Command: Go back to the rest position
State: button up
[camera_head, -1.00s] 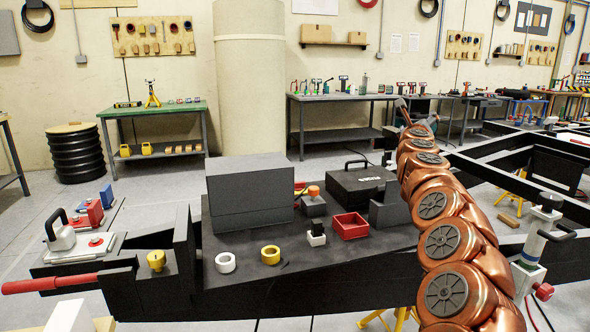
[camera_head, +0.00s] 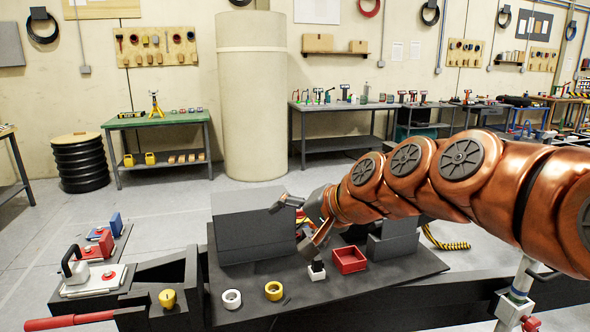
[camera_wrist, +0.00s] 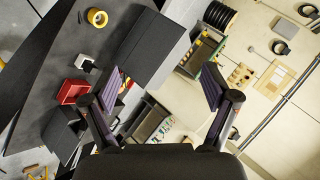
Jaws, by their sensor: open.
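My copper arm reaches in from the right in the head view, over the black chassis deck (camera_head: 405,268). My gripper (camera_head: 297,224) is open, with its fingers spread in front of the big grey box (camera_head: 243,237) and nothing between them. In the wrist view my gripper (camera_wrist: 162,88) shows two fingers wide apart, the benches and wall beyond them. The red tray (camera_head: 349,259) and a small white block with a dark top (camera_head: 317,272) sit on the deck just below my gripper. What lies behind my arm is partly hidden.
White (camera_head: 231,299) and yellow (camera_head: 274,291) rings lie on the deck's front. A grey block (camera_head: 393,240) stands beneath my arm. A red-handled bar (camera_head: 68,321) juts out left. A green bench (camera_head: 155,121) and a pillar (camera_head: 252,100) stand behind, with open floor before them.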

jog(key=s+d+f+n+g+h+p, duration=0.1)
jog(key=s+d+f, duration=0.2)
jog(key=s, duration=0.3)
jog(key=s+d+f+n+g+h+p, duration=0.1)
jog(key=s+d+f+g+h, duration=0.1)
jog(key=s, duration=0.5)
notch_tip(320, 180, down, 2)
jog(key=shift+s+d+f+n+g+h+p, duration=0.15)
jog(key=shift+d+f+n+g+h+p, duration=0.2)
jog(key=shift+d, duration=0.2)
jog(key=s+d+f+g+h+p, duration=0.1)
jog(key=s+d+f, duration=0.1)
jog(key=s+d, duration=0.2)
jog(key=s+d+f+n+g+h+p, duration=0.1)
jog(key=s+d, duration=0.3)
jog(key=s, duration=0.5)
jog(key=s+d+f+g+h+p, duration=0.1)
jog(key=s+d+f+g+h, duration=0.1)
jog(key=s, duration=0.4)
jog(key=shift+s+d+f+g, duration=0.2)
jog(key=shift+d+g, duration=0.1)
jog(key=shift+d, duration=0.3)
jog(key=shift+s+d+f+g, duration=0.15)
jog(key=shift+d+g, duration=0.1)
jog(key=shift+d, duration=0.3)
